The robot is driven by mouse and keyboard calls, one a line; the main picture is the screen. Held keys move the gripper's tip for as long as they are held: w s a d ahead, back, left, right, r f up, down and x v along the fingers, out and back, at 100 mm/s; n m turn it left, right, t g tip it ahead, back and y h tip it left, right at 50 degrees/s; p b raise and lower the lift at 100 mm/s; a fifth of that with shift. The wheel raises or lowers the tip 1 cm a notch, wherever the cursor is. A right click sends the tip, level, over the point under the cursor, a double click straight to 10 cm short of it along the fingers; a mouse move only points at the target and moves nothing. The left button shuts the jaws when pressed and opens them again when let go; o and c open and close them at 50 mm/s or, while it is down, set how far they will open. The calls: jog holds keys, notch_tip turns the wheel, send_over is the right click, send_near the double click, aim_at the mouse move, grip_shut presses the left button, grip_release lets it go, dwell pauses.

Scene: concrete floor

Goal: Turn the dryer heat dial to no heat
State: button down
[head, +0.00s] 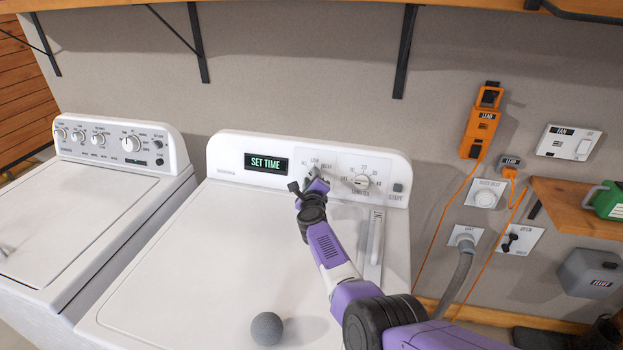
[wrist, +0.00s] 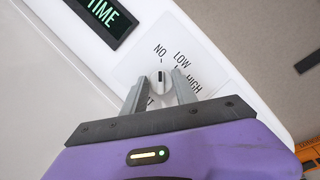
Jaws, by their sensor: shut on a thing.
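The dryer (head: 225,215) is the white machine in the middle of the head view, and its display reads SET TIME (head: 266,163). The heat dial (wrist: 160,79) is a small white knob on a pale panel marked NO, LOW and HIGH. In the wrist view its mark appears to point up, toward the NO label (wrist: 160,50). My gripper (wrist: 161,83) has one finger on each side of the dial and is shut on it. In the head view, my gripper (head: 312,177) covers most of the dial.
The timer dial (head: 361,181) and START button (head: 398,188) are right of my gripper. A grey ball (head: 266,328) lies on the dryer top. A washer (head: 110,200) stands left. An orange lead (head: 480,128) hangs on the wall; a shelf runs above.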

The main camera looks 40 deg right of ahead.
jog(key=c, duration=1)
grip_release()
jog(key=shift+o, duration=0.2)
jog(key=shift+s+a+r+p, duration=0.2)
jog(key=shift+s+a+p, duration=0.25)
jog(key=shift+p, duration=0.2)
jog(key=p+v, duration=0.2)
jog(key=v, duration=0.2)
jog(key=shift+s+a, duration=0.25)
jog(key=shift+a, duration=0.05)
jog(key=shift+v, duration=0.9)
jog(key=shift+s+d+f, duration=0.1)
jog(key=shift+d, duration=0.05)
